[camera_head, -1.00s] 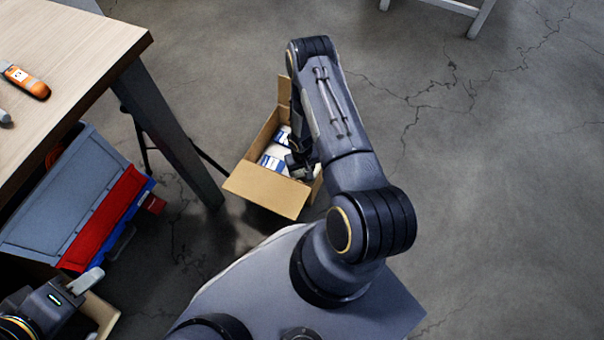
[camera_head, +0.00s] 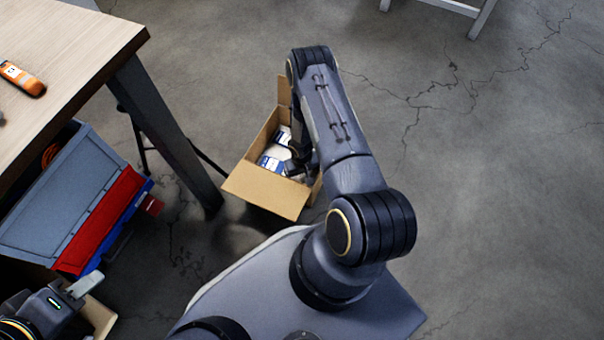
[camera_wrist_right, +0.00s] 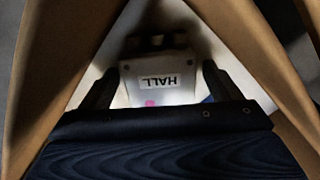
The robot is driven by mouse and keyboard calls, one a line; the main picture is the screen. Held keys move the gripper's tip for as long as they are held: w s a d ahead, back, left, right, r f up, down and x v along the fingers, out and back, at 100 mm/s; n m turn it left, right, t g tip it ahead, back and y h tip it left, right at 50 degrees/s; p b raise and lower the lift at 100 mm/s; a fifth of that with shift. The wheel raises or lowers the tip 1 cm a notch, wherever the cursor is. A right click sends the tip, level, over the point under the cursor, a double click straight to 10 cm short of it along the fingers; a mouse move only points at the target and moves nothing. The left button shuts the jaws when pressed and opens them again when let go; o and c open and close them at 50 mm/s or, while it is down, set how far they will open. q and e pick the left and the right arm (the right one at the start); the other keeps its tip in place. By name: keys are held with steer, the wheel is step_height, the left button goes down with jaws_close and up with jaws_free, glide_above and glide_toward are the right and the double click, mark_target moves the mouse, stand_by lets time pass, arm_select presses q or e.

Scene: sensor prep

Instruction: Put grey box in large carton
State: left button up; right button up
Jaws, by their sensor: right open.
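An open brown carton (camera_head: 265,188) stands on the floor with its flaps spread. White and blue packs (camera_head: 272,162) lie inside it. My right gripper (camera_head: 301,165) reaches down into the carton, partly hidden by my arm. In the right wrist view my right gripper (camera_wrist_right: 158,88) is open. A pale grey box labelled HALL (camera_wrist_right: 160,80) shows between and beyond its fingers, inside the carton walls (camera_wrist_right: 50,65). I cannot tell whether the fingers touch it. My left gripper (camera_head: 82,284) is at the lower left, its fingers hard to make out.
A wooden table (camera_head: 65,40) with an orange device (camera_head: 22,78) is at the upper left. A grey bin (camera_head: 60,200) and a red bin (camera_head: 100,222) are below it. Another cardboard box (camera_head: 98,316) is partly visible at the lower left. The floor on the right is clear.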

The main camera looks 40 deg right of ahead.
steer(key=shift+r, duration=0.2)
step_height(320, 180, up, 42)
steer(key=w+a+t+y+p, duration=0.1)
steer(key=a+t+p, duration=0.15)
steer(key=p, duration=0.25)
steer(key=s+a+r+n+t+y, duration=0.1)
steer(key=s+a+r, duration=0.4)
steer(key=s+r, duration=0.2)
steer(key=s+a+r+n+t+y, duration=0.1)
steer(key=s+a+r+t, duration=0.1)
steer(key=s+a+r, duration=0.3)
steer(key=s+r, duration=0.3)
steer(key=s, duration=0.2)
steer(key=shift+s+y, duration=0.25)
steer(key=shift+y, duration=0.15)
